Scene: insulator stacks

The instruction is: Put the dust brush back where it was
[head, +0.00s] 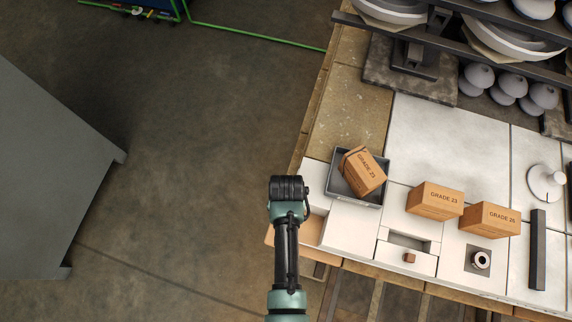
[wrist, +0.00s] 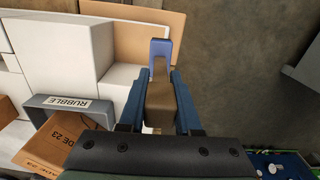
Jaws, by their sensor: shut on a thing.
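My gripper (wrist: 161,76) has blue fingers, closed on a brown block-like piece with a flat blue-violet end; I take this to be the dust brush (wrist: 160,105). The brush points away from the wrist, toward a tan board (wrist: 125,14) beside white blocks, and appears apart from them. In the head view my arm ends at the left edge of the white work surface; the fingers and the brush are hidden there. Where the brush was before cannot be told.
A grey tray (wrist: 42,100), labelled RUBBLE, holds a tilted GRADE 23 box (head: 362,172). Another GRADE 23 box (head: 435,200), a GRADE 26 box (head: 490,219) and a dark bar (head: 538,250) lie rightward. Racked insulators (head: 510,42) stand behind.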

